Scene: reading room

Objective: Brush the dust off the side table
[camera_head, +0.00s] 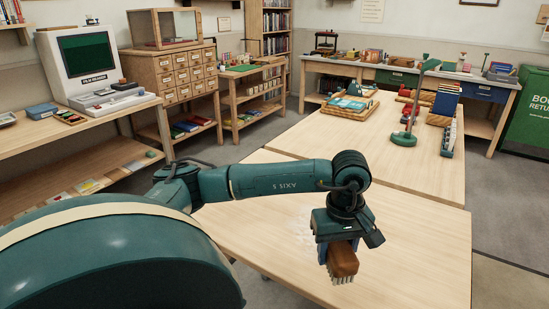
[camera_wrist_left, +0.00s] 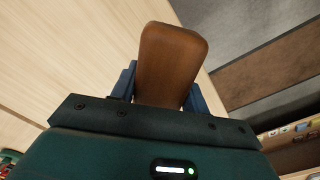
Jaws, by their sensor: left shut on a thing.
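My left gripper (camera_head: 338,246) reaches in over the near wooden table (camera_head: 430,235) and points down. It is shut on a brush (camera_head: 344,264) with a brown wooden back and pale bristles facing down. In the left wrist view, the brush's brown back (camera_wrist_left: 172,55) sits between the blue fingers of my left gripper (camera_wrist_left: 160,92). The bristles are close above the tabletop or on it; I cannot tell which. Faint whitish dust (camera_head: 303,224) shows on the tabletop left of the gripper, partly hidden by my arm. My right gripper is not in view.
Farther along the table stand a green desk lamp (camera_head: 405,138), a wooden tray (camera_head: 348,107) and upright books (camera_head: 446,100). A film reader (camera_head: 88,62) stands on the left bench. A green book-return bin (camera_head: 526,112) is at the right.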

